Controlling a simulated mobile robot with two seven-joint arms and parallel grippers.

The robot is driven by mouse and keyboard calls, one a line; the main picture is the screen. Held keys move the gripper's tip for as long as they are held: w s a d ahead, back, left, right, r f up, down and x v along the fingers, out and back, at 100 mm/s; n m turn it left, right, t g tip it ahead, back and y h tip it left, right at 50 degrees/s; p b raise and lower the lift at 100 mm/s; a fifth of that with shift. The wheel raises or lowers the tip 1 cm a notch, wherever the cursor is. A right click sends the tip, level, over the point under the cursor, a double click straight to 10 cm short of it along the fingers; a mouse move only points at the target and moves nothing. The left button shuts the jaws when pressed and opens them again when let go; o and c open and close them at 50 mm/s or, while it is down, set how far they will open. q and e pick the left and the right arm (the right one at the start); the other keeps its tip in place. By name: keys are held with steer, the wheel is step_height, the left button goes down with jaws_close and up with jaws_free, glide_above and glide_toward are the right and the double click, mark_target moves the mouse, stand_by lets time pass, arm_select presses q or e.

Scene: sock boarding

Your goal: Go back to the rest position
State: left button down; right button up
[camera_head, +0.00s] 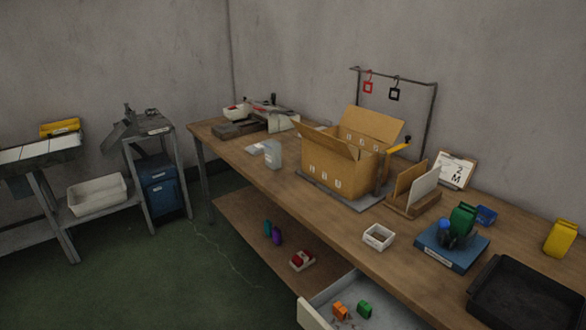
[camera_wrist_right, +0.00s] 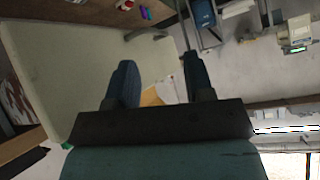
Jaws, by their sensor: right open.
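My right gripper (camera_wrist_right: 160,80) shows in the right wrist view with its two dark fingers apart. No object is held between them. A small tan-orange patch (camera_wrist_right: 150,97) shows in the gap, partly hidden by the fingers, and I cannot tell what it is. A large pale panel (camera_wrist_right: 75,85) lies beyond the fingers. Neither gripper shows in the head view, and my left gripper is in no view.
The wooden workbench (camera_head: 345,225) holds an open cardboard box (camera_head: 340,172), a black tray (camera_head: 520,295) and a blue block (camera_head: 450,250). A pale drawer (camera_head: 318,308) stands open at its front. Green floor (camera_head: 150,270) is clear at left.

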steer(key=s+d+t+h, duration=0.2)
steer(key=s+d, duration=0.3)
arm_select(q)
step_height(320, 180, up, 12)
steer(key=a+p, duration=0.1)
steer(key=p, duration=1.3)
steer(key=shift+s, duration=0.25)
arm_select(e)
step_height(320, 180, up, 12)
steer(key=shift+w+d+r+y, duration=0.15)
steer(key=shift+d+y, duration=0.1)
steer(key=shift+y, duration=0.05)
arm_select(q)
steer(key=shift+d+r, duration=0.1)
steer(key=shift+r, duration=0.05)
